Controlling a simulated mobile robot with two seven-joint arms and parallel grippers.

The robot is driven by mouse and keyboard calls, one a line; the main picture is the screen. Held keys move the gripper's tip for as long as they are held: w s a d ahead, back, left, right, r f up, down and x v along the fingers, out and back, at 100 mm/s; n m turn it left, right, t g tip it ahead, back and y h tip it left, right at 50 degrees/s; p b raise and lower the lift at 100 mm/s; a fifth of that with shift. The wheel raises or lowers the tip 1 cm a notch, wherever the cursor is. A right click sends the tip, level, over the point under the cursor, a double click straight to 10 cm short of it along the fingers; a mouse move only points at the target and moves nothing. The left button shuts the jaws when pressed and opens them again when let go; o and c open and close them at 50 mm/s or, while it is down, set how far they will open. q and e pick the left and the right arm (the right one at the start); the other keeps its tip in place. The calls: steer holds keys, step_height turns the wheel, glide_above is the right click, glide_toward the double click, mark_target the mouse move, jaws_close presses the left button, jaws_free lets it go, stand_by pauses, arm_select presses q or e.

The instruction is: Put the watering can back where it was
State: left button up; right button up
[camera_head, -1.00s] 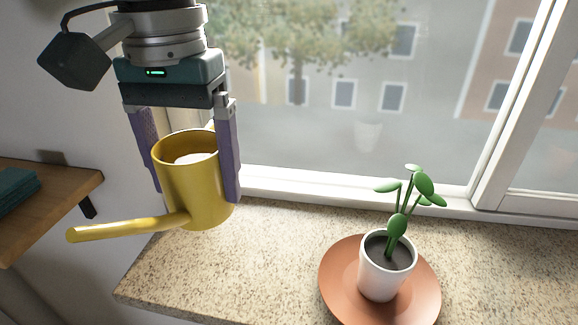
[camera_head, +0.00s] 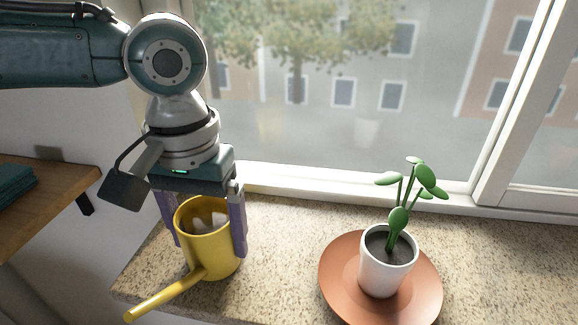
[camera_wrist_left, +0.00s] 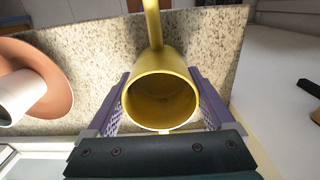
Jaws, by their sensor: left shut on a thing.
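The yellow watering can (camera_head: 212,252) is upright at the left end of the speckled stone sill (camera_head: 285,270), its spout pointing to the lower left. My left gripper (camera_head: 208,232) comes down from above and is shut on the can, one purple finger on each side of its body. In the left wrist view the can (camera_wrist_left: 160,100) sits between both fingers, with its open mouth facing the camera. I cannot tell whether its base touches the sill. My right gripper is not in view.
A white pot (camera_head: 386,272) with a green plant (camera_head: 400,215) stands on a terracotta saucer (camera_head: 336,285) to the right of the can. The window frame (camera_head: 330,183) runs behind. A wooden shelf (camera_head: 60,195) is at the left. Bare sill lies between can and saucer.

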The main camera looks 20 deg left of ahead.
arm_select(q)
steer(key=o, duration=1.4)
steer(key=shift+o, duration=0.2)
steer(key=shift+r, duration=0.1)
step_height(320, 180, up, 12)
steer(key=shift+r, duration=0.1)
